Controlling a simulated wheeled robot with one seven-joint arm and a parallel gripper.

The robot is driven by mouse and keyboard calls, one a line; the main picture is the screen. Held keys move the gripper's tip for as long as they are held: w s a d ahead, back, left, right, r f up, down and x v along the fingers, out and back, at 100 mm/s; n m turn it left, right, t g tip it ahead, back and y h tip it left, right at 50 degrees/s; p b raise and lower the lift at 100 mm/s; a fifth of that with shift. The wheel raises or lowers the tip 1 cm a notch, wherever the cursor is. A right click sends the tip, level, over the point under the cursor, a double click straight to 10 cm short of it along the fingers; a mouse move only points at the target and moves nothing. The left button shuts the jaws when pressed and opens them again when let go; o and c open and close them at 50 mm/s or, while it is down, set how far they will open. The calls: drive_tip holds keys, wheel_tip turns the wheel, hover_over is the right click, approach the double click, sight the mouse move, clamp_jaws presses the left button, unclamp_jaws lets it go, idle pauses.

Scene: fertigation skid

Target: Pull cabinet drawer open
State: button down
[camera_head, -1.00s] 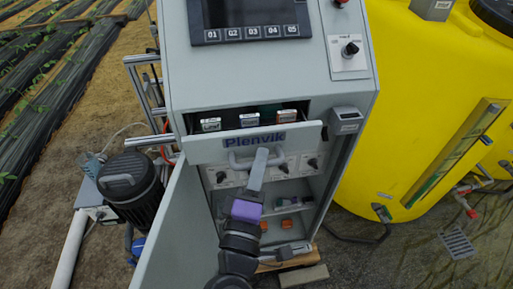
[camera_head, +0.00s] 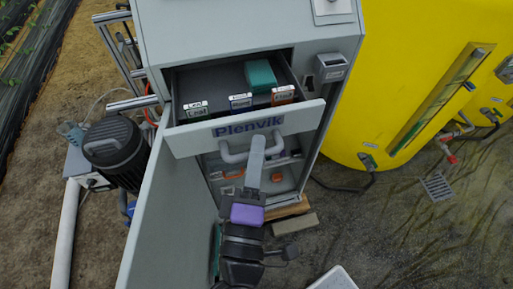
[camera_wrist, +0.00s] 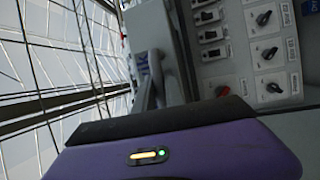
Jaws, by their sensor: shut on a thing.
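The cabinet drawer (camera_head: 190,140) is a grey front marked "Plenvik", and it stands well out from the grey cabinet (camera_head: 215,40). Its grey bow handle (camera_head: 230,157) is on the front below the lettering. My gripper (camera_head: 257,150) is shut on the handle near its middle. Inside the open drawer I see several labelled items along the front and a teal block (camera_head: 260,75). In the wrist view the handle (camera_wrist: 146,92) shows beyond the purple gripper body, and my fingertips are hidden there.
An open cabinet door (camera_head: 165,225) stands to the left of my arm. A black canister (camera_head: 118,155) is farther left. A yellow tank (camera_head: 400,60) stands at the right. A grey block (camera_head: 295,223) lies on the ground below the cabinet.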

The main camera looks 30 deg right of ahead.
drive_tip(key=c, duration=1.4)
unclamp_jaws()
drive_tip(key=b+v, duration=0.1)
drive_tip(key=v, duration=0.6)
drive_tip(key=shift+s+a+b, duration=0.25)
drive_tip(key=shift+s+b, duration=0.05)
drive_tip(key=shift+b, duration=0.1)
drive_tip(key=shift+f, duration=0.1)
